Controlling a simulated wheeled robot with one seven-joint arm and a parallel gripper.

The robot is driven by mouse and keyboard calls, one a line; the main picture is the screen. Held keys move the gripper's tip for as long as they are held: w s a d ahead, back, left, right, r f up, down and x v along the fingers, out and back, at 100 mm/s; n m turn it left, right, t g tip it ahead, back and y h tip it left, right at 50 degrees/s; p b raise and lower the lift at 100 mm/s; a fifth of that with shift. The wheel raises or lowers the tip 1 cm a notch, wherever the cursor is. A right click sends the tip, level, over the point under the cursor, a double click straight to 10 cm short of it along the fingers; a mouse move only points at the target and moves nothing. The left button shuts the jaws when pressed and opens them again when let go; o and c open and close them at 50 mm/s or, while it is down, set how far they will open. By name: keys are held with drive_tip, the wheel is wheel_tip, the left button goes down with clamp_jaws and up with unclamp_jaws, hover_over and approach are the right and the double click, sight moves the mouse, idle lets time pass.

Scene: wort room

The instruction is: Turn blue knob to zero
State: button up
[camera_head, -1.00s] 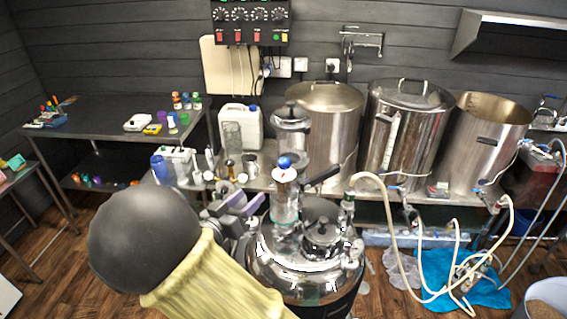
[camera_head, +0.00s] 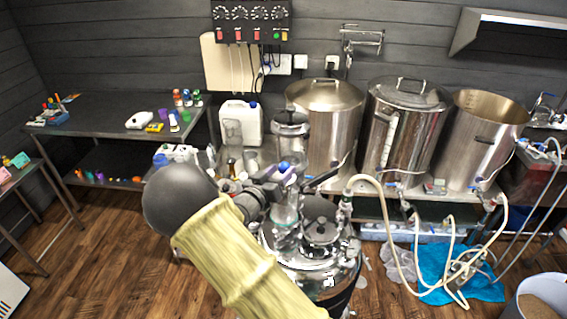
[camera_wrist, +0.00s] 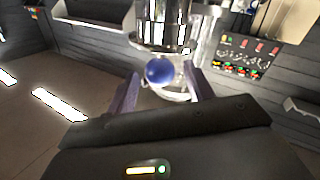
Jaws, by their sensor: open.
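The blue knob (camera_head: 284,166) is a small round ball at the top of the column (camera_head: 287,205) on the shiny metal still in the head view. In the wrist view the blue knob (camera_wrist: 159,72) shows just ahead, between the two purple fingers of my gripper (camera_wrist: 163,76). My gripper (camera_head: 281,177) is open and its fingers are to either side of the knob. I cannot tell whether a finger touches it. In the head view the fingers partly cover the knob, and any scale or marking on it cannot be made out.
A black-handled lid (camera_head: 322,231) sits on the still beside the column. A hose (camera_head: 377,183) runs off to the right. The floor at left is clear.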

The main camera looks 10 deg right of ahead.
drive_tip(key=shift+p+x, duration=0.3)
drive_tip(key=shift+x, duration=0.95)
drive_tip(key=c, duration=0.9)
drive_tip(key=shift+c, duration=0.2)
